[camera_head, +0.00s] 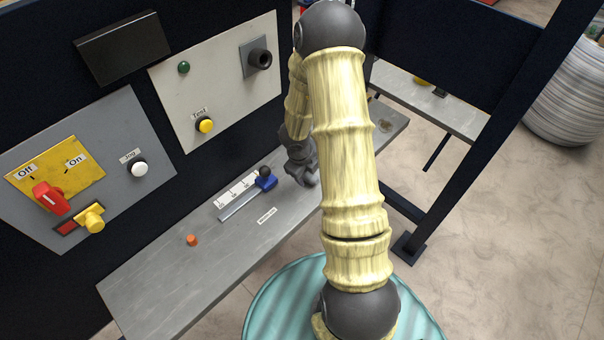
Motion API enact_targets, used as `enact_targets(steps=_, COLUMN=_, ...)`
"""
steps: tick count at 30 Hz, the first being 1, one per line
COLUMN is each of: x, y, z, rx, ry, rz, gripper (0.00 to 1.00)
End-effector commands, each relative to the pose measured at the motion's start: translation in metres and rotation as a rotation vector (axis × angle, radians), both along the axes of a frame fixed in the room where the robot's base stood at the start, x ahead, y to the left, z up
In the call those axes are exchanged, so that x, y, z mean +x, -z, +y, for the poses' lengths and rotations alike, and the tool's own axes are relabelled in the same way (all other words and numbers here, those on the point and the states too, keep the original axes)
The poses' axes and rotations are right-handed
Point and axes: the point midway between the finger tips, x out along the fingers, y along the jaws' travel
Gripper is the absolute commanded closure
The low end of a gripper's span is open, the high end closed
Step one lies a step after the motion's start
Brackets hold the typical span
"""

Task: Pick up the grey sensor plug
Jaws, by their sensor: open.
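I cannot pick out the grey sensor plug for certain. A small, dull grey-brown round thing (385,126) lies on the grey bench (160,290), right of my arm; I cannot tell if it is the plug. My gripper (308,178) is dark grey, points down and is low over the bench, just right of the blue slider (266,182). It is open, and nothing shows in it. My arm hides part of the bench behind it. A black round fitting on a grey square plate (259,59) sits on the upper panel.
A small orange cylinder (192,240) stands on the bench. A slide scale (238,193) lies between it and my gripper. The panels carry a red switch (50,198) and several buttons. A dark frame post (480,130) rises at right. The bench's front left is clear.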

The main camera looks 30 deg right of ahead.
Motion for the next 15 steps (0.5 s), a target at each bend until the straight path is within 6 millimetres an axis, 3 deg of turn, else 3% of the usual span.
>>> enact_targets(steps=3, x=0.003, y=0.021, z=-0.004, rx=0.001, ry=0.0, rz=0.002, gripper=0.43)
enact_targets(steps=6, x=0.005, y=0.029, z=-0.006, rx=0.001, ry=-0.001, rz=0.0, gripper=0.43)
enact_targets(steps=15, x=0.005, y=0.029, z=-0.007, rx=0.001, ry=-0.001, rz=-0.002, gripper=0.43)
